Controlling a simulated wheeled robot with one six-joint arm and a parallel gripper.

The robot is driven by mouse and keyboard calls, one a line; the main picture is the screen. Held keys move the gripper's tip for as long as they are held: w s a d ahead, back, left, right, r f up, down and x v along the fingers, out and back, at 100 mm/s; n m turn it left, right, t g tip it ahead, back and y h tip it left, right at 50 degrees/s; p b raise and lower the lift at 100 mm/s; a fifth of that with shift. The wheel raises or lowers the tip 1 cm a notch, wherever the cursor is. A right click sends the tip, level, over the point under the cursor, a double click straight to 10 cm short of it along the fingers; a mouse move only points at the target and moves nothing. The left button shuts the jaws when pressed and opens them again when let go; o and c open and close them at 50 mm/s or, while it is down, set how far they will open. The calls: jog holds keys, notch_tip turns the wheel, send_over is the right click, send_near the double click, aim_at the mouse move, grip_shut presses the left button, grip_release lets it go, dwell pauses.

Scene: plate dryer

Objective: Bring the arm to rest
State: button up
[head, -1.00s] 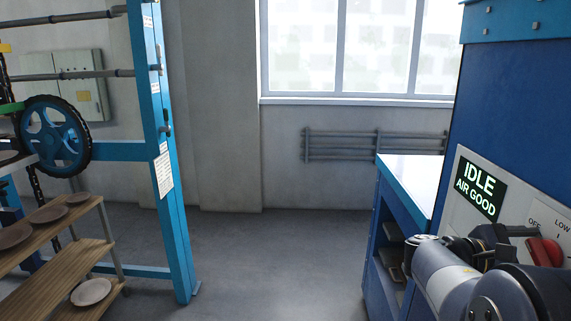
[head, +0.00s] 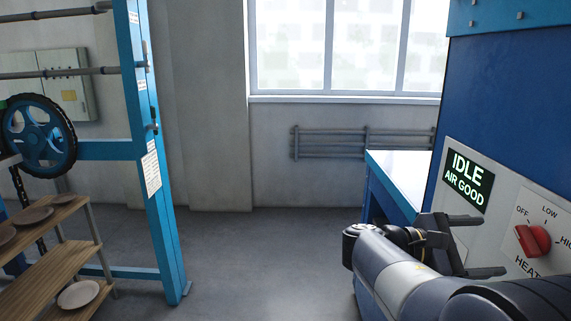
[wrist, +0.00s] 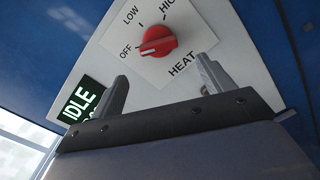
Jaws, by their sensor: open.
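My gripper (head: 474,245) is at the lower right of the head view, in front of the blue machine's control panel. Its two fingers are apart with nothing between them. In the wrist view my gripper (wrist: 163,92) also shows open and empty, with the red heat knob (wrist: 159,41) beyond the fingers. The red knob (head: 532,240) stands clear of the fingers in the head view. Its labels read OFF, LOW and HIGH, the last partly cut off. In the wrist view the knob's light mark is toward OFF. A display (head: 468,181) reads IDLE, AIR GOOD.
A blue-framed rack (head: 146,150) with a blue wheel (head: 40,134) stands at left. Wooden shelves (head: 48,277) there hold several plates. A blue bench (head: 398,181) with a pale top is beside the machine. The floor (head: 255,265) between is clear.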

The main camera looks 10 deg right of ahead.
aim_at(520, 237)
jog(key=d, duration=0.3)
jog(key=d+p, duration=0.1)
jog(key=d, duration=0.2)
jog(key=s+d, duration=0.1)
jog(key=d, duration=0.2)
jog(key=shift+s+d+p, duration=0.1)
jog(key=shift+d+p, duration=0.15)
jog(key=shift+p, duration=0.15)
jog(key=shift+a+f+m+b, duration=0.1)
jog(key=shift+f+m+b, duration=0.15)
jog(key=shift+m+b, duration=0.45)
jog(key=m+b, duration=0.4)
jog(key=shift+w+a+r+b, duration=0.1)
jog(key=shift+w+r+b, duration=0.1)
jog(key=shift+b, duration=0.1)
jog(key=m+b, duration=0.3)
jog(key=m, duration=0.1)
jog(key=m+b, duration=0.2)
jog(key=m, duration=0.1)
jog(key=m+b, duration=0.1)
jog(key=m, duration=0.1)
jog(key=shift+r, duration=0.35)
jog(key=m, duration=0.2)
jog(key=m+b, duration=0.1)
jog(key=m, duration=0.1)
jog(key=m+b, duration=0.1)
jog(key=m, duration=0.1)
jog(key=shift+r, duration=0.3)
